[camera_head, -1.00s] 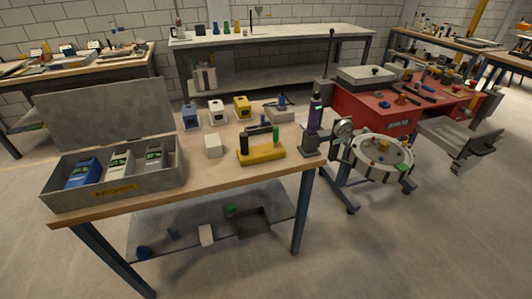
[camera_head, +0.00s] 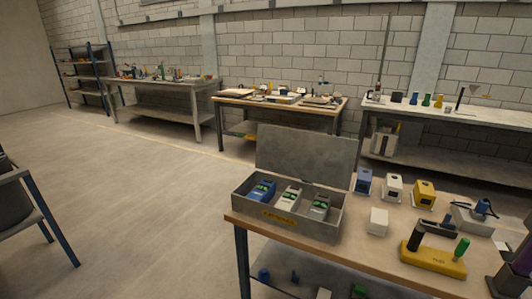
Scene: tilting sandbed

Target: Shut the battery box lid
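The grey battery box (camera_head: 328,228) stands on the left end of the near wooden table. Its lid (camera_head: 305,161) is open and stands up at the back edge, leaning slightly backward. Inside the box lie one blue battery (camera_head: 262,191) and two pale grey ones (camera_head: 291,197), (camera_head: 319,207), with green patches on top. A yellow label (camera_head: 280,219) is on the front wall. Neither of my grippers shows in the head view.
The wooden table (camera_head: 385,256) also bears a white block (camera_head: 377,222), a yellow-based tool (camera_head: 432,260) and chargers (camera_head: 394,187) right of the box. A dark chair (camera_head: 30,205) stands at the left. Open floor (camera_head: 150,200) lies left of the table.

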